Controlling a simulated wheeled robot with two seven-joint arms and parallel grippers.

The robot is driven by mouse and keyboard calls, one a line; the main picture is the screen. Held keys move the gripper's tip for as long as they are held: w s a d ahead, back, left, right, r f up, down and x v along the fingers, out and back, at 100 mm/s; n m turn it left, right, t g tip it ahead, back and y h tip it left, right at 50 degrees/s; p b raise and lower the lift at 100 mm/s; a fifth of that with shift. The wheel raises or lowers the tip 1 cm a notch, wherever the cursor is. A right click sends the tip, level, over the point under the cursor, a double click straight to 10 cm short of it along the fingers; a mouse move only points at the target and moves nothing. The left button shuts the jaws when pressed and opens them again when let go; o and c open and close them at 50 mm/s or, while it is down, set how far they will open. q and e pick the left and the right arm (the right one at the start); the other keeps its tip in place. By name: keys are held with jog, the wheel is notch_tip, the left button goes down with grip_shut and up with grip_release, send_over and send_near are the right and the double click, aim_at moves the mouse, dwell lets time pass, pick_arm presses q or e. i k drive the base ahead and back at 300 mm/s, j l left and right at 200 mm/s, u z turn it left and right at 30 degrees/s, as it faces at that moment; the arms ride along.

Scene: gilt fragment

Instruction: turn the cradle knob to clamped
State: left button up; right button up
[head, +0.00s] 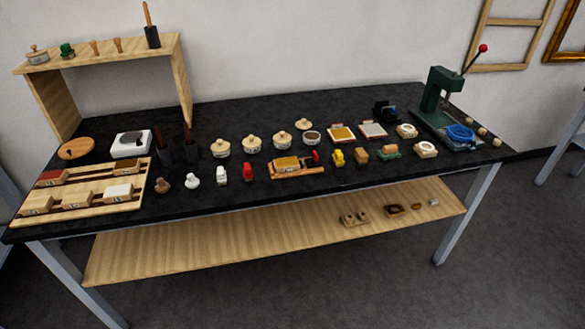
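What looks like the cradle is a low wooden holder (298,172) near the front middle of the black table. A yellowish block (287,163) lies in it. A small red part (315,157) at its right end may be the knob. It is too small to tell which way it is turned. Neither of my grippers is in view, and nothing touches the cradle.
Small red (248,172) and white (222,175) items stand left of the cradle, a yellow one (338,158) right. Lidded jars (252,144) stand behind. A green press (437,95) stands far right. A wooden rack (85,192) lies left; the front strip is mostly clear.

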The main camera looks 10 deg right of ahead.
aim_at(316, 158)
jog(key=i+j, duration=0.2)
jog(key=i, duration=0.2)
jog(key=i+j, duration=0.25)
jog(key=i, duration=0.2)
